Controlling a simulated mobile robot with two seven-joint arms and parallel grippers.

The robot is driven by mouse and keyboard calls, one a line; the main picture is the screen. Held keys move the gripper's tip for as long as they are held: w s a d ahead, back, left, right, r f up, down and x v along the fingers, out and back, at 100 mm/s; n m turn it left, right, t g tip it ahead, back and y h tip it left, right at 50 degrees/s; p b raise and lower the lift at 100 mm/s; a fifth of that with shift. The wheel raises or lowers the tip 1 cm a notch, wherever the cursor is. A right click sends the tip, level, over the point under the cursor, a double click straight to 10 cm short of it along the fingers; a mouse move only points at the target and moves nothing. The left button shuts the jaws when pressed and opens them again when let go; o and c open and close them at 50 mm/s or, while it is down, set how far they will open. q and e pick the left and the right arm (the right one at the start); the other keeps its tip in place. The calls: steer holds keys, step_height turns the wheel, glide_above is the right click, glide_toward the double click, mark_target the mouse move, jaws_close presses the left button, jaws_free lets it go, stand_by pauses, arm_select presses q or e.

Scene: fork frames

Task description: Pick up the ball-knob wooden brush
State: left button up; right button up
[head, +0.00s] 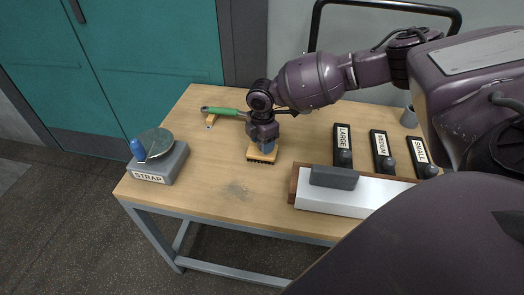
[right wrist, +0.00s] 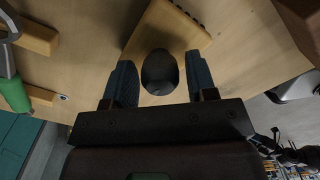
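The ball-knob wooden brush (head: 258,157) is a small pale wooden block with dark bristles, lying on the workbench near its middle. In the right wrist view the brush's wooden block (right wrist: 172,28) shows beyond the fingers, with its dark round knob (right wrist: 160,72) between them. My right gripper (head: 267,146) is right over the brush, pointing down. It is open, with a blue finger on each side of the knob (right wrist: 160,62) and a narrow gap on both sides. In the head view the gripper hides the knob. My left gripper is not in view.
A green-handled tool (head: 224,111) lies on wooden rests behind the brush. A grey STRAP block (head: 160,165) stands at the left. Black LARGE, MEDIUM and SMALL holders (head: 381,152) and a white block on a wooden base (head: 340,198) are at the right. The bench front (head: 215,200) is clear.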

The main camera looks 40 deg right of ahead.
steer(key=c, duration=0.7)
steer(key=shift+c, duration=0.2)
arm_select(q)
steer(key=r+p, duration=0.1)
steer(key=p, duration=0.1)
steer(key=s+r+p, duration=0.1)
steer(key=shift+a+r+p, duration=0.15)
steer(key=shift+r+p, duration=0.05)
steer(key=shift+p, duration=0.2)
arm_select(e)
step_height(320, 180, up, 20)
steer(key=o, duration=0.5)
steer(key=c, duration=0.5)
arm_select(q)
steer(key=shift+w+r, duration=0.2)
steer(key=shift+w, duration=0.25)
arm_select(e)
steer(key=shift+c, duration=0.2)
